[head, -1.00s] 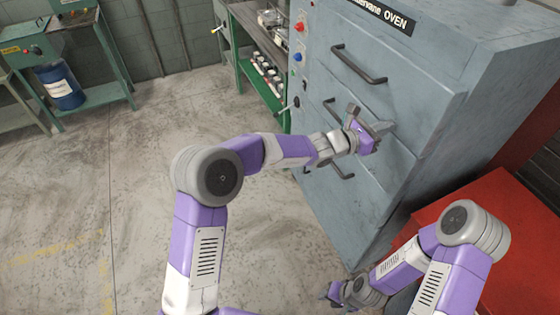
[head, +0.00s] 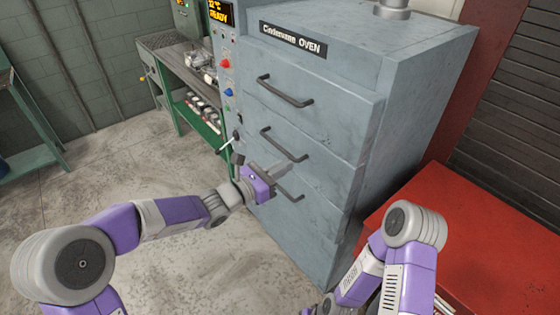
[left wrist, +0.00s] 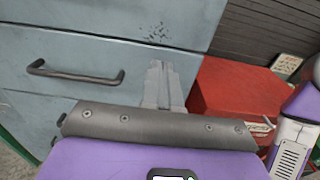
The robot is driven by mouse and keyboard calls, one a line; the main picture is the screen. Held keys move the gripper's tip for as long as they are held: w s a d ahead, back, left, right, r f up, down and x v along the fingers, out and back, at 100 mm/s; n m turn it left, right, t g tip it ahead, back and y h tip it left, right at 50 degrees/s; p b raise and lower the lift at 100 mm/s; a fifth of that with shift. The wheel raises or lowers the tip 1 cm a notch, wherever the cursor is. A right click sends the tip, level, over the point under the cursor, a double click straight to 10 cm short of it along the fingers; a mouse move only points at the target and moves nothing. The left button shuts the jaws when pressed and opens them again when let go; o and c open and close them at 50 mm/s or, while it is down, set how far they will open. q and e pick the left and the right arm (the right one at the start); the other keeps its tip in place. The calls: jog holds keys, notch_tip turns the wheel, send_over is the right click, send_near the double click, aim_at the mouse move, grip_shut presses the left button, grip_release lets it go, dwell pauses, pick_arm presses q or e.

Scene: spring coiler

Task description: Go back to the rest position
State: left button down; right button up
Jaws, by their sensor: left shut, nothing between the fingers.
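My left gripper (head: 272,174) is in front of the lower drawers of the grey oven in the head view. Its fingers are shut with nothing between them, and they also show in the left wrist view (left wrist: 162,86). The fingertips look close to the lowest handle (head: 290,190), but I cannot tell whether they touch it. My right arm (head: 400,255) reaches in at the lower right of the head view. The fingers of my right gripper are not clearly in view at the bottom edge.
The grey oven (head: 325,95) has several drawers with dark bar handles, and all look closed. A red cabinet (head: 480,235) stands to its right. A green workbench (head: 190,115) with parts stands to its left. The concrete floor (head: 60,210) at the left is clear.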

pick_arm(q)
jog(key=s+a+f+m+g+y, duration=0.2)
jog(key=s+f+m+g+y, duration=0.3)
jog(key=f, duration=0.8)
jog(key=s+a+f+m+g+y, duration=0.1)
jog(key=s+a+f+m+g, duration=0.15)
jog(key=s+f, duration=0.7)
jog(key=s+a+f+m+y, duration=0.1)
jog(key=s+a+f+m, duration=0.2)
jog(key=s+f+m, duration=0.1)
jog(key=s+a+f+m+g+y, duration=0.1)
jog(key=s+a+f+m+y, duration=0.1)
jog(key=f, duration=0.7)
jog(key=s+a+f+m+g+y, duration=0.1)
jog(key=s+a+f+m, duration=0.4)
jog(key=s+f+m, duration=0.1)
jog(key=shift+s+f+m+y, duration=0.3)
jog(key=shift+f+m, duration=0.35)
jog(key=shift+m, duration=0.7)
